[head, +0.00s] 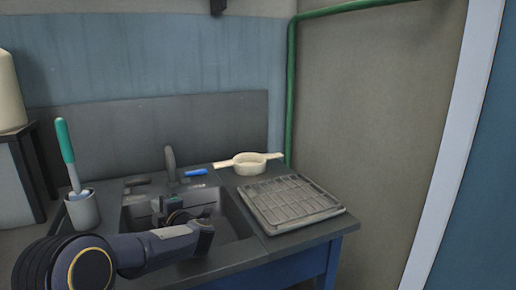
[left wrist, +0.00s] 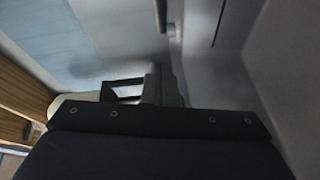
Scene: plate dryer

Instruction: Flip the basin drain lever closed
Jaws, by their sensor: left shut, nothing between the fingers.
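The dark basin (head: 232,212) is set into the grey counter. A tall grey faucet (head: 170,160) stands behind it. A small blue piece (head: 196,173) lies right of the faucet's foot, and a dark bar-shaped piece (head: 137,180) is to its left. I cannot tell which part is the drain lever; it may be hidden by my arm. My left gripper (head: 172,206) is shut and empty, over the basin just in front of the faucet. In the left wrist view, my dark gripper body covers the lower half. My right gripper is not in view.
A grey cup (head: 82,211) with a green-handled brush (head: 66,143) stands left of the basin. A cream two-handled strainer (head: 249,164) sits behind, and a grey ridged rack (head: 292,203) lies right of the basin. A green pipe (head: 291,95) runs up the corner.

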